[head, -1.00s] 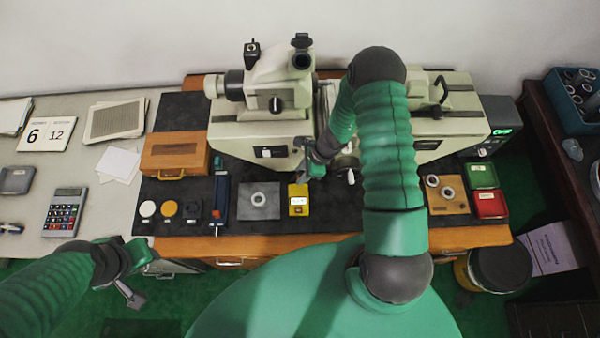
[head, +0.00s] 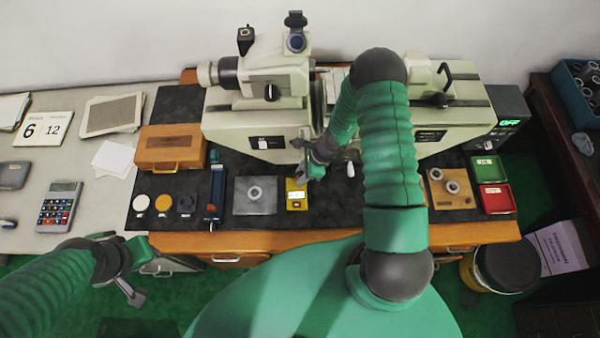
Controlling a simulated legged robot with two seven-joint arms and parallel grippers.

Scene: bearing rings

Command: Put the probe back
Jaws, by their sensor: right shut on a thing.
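A small yellow meter (head: 297,193) with a pale display lies on the dark bench mat. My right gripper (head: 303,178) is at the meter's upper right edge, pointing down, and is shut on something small. The held thing is mostly hidden by the fingers, so I cannot make out the probe's shape or whether it touches the meter. My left gripper (head: 136,297) hangs low at the left, in front of the bench and away from everything on it. Its fingers are too small to tell open from shut.
A large cream measuring machine (head: 262,115) stands behind the meter. A wooden block (head: 462,200) with rings and green (head: 489,169) and red (head: 497,198) boxes are at right.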

